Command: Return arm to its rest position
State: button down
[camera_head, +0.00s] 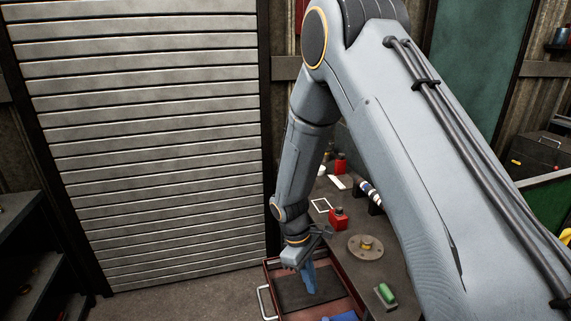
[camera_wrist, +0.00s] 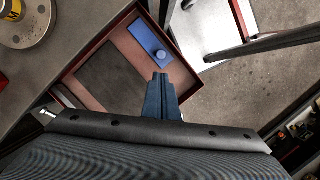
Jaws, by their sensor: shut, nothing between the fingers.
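My arm (camera_head: 385,130) reaches up, over and down in the head view, with its lower part hanging above an open drawer. My gripper (camera_head: 309,284) points downward over the drawer. In the wrist view my gripper (camera_wrist: 161,78) is shut, its blue fingers together and nothing between them. The open red drawer (camera_wrist: 127,98) lies below it. The drawer holds a dark flat pad (camera_wrist: 112,68) and a blue block with a round knob (camera_wrist: 150,45). The head view cannot tell how high the fingertips are above the drawer floor.
A workbench (camera_head: 345,208) beside the drawer bears red containers (camera_head: 338,219), a round metal disc (camera_head: 366,247) and a green-topped part (camera_head: 385,293). A slatted shutter (camera_head: 150,140) stands at the left. Dark shelves (camera_head: 25,250) are at far left. Floor (camera_head: 185,302) before the shutter is clear.

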jog(key=s+d+r+m+t+y+b, duration=0.2)
jog(key=s+d+r+m+b, duration=0.4)
jog(key=s+d+r+m, duration=0.5)
jog(key=shift+s+r+t+y, duration=0.15)
jog(key=shift+r+t+y, duration=0.25)
jog(key=shift+t, duration=0.1)
